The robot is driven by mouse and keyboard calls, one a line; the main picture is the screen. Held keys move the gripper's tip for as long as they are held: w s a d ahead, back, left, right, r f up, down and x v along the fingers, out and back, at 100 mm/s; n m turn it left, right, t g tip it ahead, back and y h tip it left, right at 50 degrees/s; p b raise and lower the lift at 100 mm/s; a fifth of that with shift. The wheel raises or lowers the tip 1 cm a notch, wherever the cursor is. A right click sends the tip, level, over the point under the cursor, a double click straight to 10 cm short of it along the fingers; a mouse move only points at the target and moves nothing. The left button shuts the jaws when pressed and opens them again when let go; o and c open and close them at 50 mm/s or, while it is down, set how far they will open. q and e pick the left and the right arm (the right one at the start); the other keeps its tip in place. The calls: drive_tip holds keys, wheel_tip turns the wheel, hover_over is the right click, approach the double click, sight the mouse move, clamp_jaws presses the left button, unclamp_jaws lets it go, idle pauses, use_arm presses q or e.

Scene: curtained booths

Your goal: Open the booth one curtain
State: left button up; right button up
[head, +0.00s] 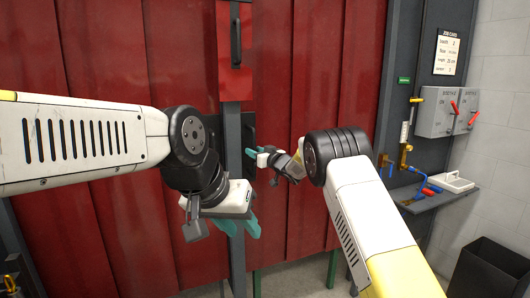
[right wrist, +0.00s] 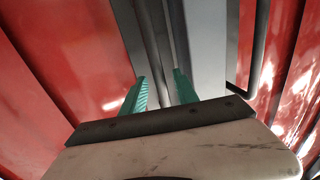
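The red curtain panels (head: 120,70) hang closed across the head view, with a grey upright post (head: 233,130) between the left and right parts. A small red panel with a dark vertical handle (head: 237,43) sits high on the post. My right gripper (head: 256,152) is at the post, right of its lower part. In the right wrist view its teal fingers (right wrist: 160,90) stand apart with grey strips visible behind the gap; whether they touch anything I cannot tell. A dark bar (right wrist: 262,50) shows to their right. My left gripper (head: 240,228) is lower, in front of the post, open and empty.
At the right wall are grey switch boxes (head: 447,112) with red levers, a small shelf (head: 436,196) with valves and a white tray, a notice (head: 451,51), and a dark bin (head: 490,268) on the floor. A green sign (head: 403,80) is on the dark frame.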

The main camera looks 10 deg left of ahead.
drive_tip(key=shift+w+a, duration=0.35)
drive_tip(key=shift+a, duration=0.05)
clamp_jaws()
idle(1.3)
